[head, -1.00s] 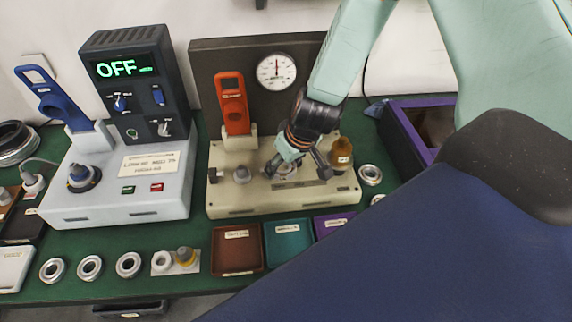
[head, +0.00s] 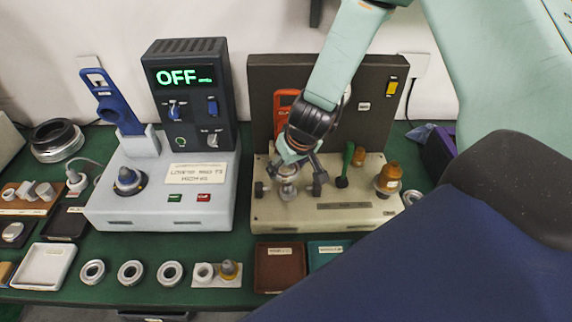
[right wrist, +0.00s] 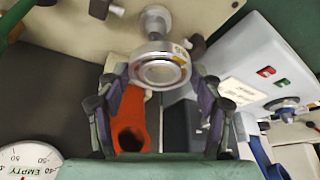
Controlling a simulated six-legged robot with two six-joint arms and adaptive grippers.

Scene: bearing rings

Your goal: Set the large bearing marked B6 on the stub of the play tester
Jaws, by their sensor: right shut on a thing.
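My right gripper (head: 297,160) is shut on a silver bearing ring over the front of the play tester (head: 325,211), a beige base with a dark back panel. The bearing (right wrist: 160,69) shows between the fingertips in the right wrist view, with a small yellow mark on its rim that I cannot read. The metal stub (right wrist: 155,20) shows just beyond the bearing. In the head view the bearing (head: 287,171) appears above the stub; I cannot tell whether they touch. My left gripper is not in view.
The tester's orange handle (head: 284,105) stands close behind the gripper. A green lever (head: 346,163) and an orange-brown capped part (head: 388,180) stand to the right. A grey device reading OFF (head: 185,76) is at left. Several rings and a brown tray (head: 280,268) line the front.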

